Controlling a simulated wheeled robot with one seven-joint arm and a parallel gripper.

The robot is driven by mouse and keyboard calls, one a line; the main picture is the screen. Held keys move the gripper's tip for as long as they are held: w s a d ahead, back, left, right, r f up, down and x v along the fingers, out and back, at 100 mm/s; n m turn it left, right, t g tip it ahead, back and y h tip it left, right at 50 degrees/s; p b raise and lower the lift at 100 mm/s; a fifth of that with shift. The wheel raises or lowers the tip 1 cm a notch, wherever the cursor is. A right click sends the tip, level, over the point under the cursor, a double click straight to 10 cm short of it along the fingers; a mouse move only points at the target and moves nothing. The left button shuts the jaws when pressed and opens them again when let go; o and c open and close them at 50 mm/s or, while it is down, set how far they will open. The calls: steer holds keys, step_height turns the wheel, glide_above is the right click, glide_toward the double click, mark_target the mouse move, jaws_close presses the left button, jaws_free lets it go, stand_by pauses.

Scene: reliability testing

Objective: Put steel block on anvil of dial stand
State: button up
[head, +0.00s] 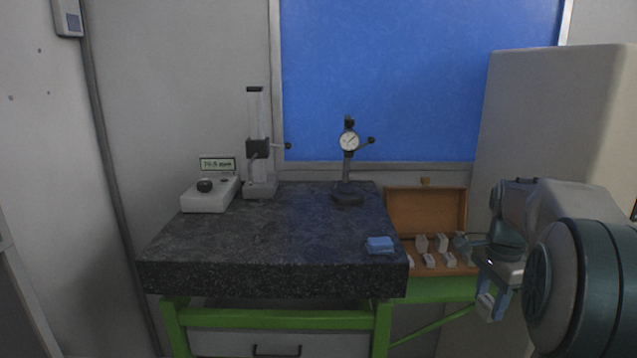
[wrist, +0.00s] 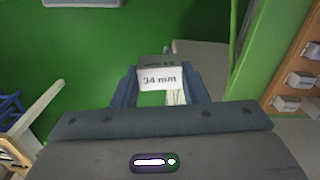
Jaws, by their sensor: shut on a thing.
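In the wrist view, my gripper (wrist: 160,92) is shut on a steel block (wrist: 160,78) with a white face marked "34 mm". In the head view, my gripper (head: 489,290) is at the right, beyond the right edge of the granite table and in front of the wooden case. The block (head: 486,305) shows only small and partly hidden between the fingers there. The dial stand (head: 348,175) stands upright at the back right of the granite table, with a round dial above a dark base. The anvil (head: 347,198) is at that base, too small to make out clearly.
The granite table (head: 270,240) is mostly clear in the middle. A blue folded cloth (head: 380,245) lies near its right front corner. A height stand (head: 258,160) and a display unit (head: 209,195) are at back left. An open wooden case (head: 427,212) holds several blocks.

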steer(key=a+f+n, duration=0.8)
steer(key=a+f, duration=0.1)
steer(key=f, duration=0.5)
steer(key=w+a+f+n, duration=0.1)
steer(key=a+f+n, duration=0.7)
steer(key=f, duration=0.6)
steer(key=shift+w+a, duration=0.25)
steer(key=shift+a, duration=0.5)
steer(key=shift+f, duration=0.1)
